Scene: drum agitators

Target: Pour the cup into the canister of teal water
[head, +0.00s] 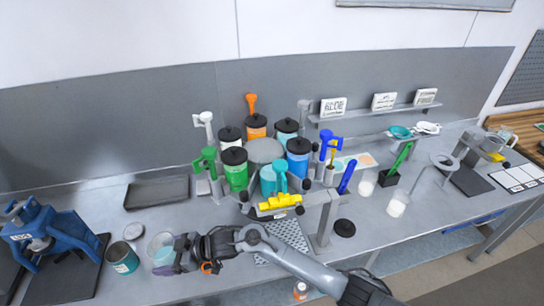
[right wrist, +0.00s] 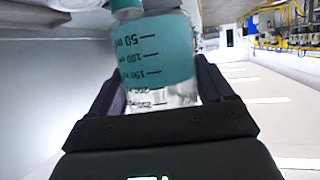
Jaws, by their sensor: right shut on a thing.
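A clear cup (head: 159,243) is at the front left of the bench, beside a short teal canister (head: 123,262) with an open top. My right gripper (head: 172,254) is shut on the cup. In the right wrist view the cup (right wrist: 155,55) sits between the fingers (right wrist: 160,100). It has black volume marks, holds teal liquid, and has a clear band towards the palm. In the head view the cup is just right of the canister; I cannot tell if they touch. The gripper hides part of the cup. My left gripper is not in view.
A blue press (head: 40,235) stands left of the canister. A small round lid (head: 132,230) lies behind it, and a dark tray (head: 157,192) lies further back. A rack of coloured drums (head: 235,170) stands in the middle. Bare bench lies between tray and cup.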

